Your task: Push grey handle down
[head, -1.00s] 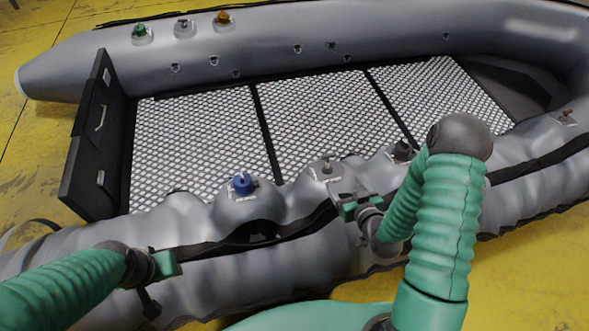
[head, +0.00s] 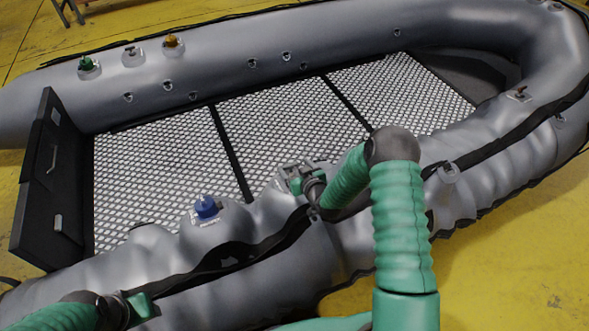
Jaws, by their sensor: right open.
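The grey inflatable boat (head: 330,248) fills the view. My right gripper (head: 294,172) is open over the near tube, at the fitting just right of the blue handle (head: 206,207). The gripper covers most of that fitting. The grey handle there is hidden, so I cannot tell whether the jaws touch it or how far down it is. Another grey handle (head: 131,52) stands on the far tube between a green and an orange one. My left gripper (head: 138,306) is low at the left by the near tube; its jaw opening is unclear.
The green handle (head: 87,64) and orange handle (head: 170,42) stand on the far tube. A black transom board (head: 45,190) rises at the left. The textured boat floor (head: 150,175) is clear. Yellow ground (head: 500,260) is open at the lower right.

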